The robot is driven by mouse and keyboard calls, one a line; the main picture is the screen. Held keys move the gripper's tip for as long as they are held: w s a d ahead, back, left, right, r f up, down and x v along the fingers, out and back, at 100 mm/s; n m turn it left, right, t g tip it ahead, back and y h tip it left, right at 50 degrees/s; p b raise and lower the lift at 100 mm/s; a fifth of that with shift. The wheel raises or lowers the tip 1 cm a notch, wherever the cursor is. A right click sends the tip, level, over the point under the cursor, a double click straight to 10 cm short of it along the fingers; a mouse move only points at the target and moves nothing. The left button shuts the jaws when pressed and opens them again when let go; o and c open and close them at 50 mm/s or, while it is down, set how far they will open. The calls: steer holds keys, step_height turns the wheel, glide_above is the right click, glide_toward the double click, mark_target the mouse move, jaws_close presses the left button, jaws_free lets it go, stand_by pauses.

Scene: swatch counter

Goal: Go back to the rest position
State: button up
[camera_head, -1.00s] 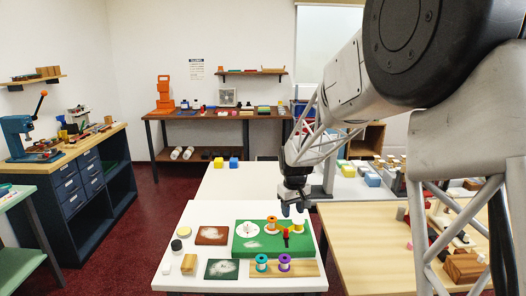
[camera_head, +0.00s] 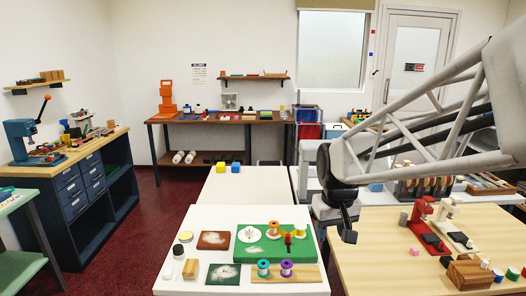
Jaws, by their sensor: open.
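My gripper (camera_head: 349,228) hangs at the end of my arm, to the right of the white counter (camera_head: 228,288) and above the gap beside the wooden table. It is empty and apart from everything on the counter. On the counter a green mat (camera_head: 246,248) bears a white disc (camera_head: 249,233), a red-topped peg (camera_head: 289,239) and orange spools (camera_head: 273,228). In front of it a wooden strip (camera_head: 309,274) holds a teal spool (camera_head: 263,268) and a purple spool (camera_head: 286,268).
The wooden table (camera_head: 390,270) at the right carries a red device (camera_head: 420,214), a cream device (camera_head: 447,215) and a wooden block (camera_head: 469,273). A brown swatch (camera_head: 213,240) and a dark green swatch (camera_head: 223,274) lie on the counter. Yellow and blue cubes (camera_head: 228,168) stand farther back.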

steer(key=s+d+m+t, duration=0.1)
steer(key=s+d+m, duration=0.1)
steer(key=s, duration=1.9)
steer(key=shift+d+f, duration=0.25)
steer(key=shift+f, duration=0.15)
steer(key=shift+o, duration=0.3)
steer(key=shift+w, duration=0.1)
stand_by(1.9)
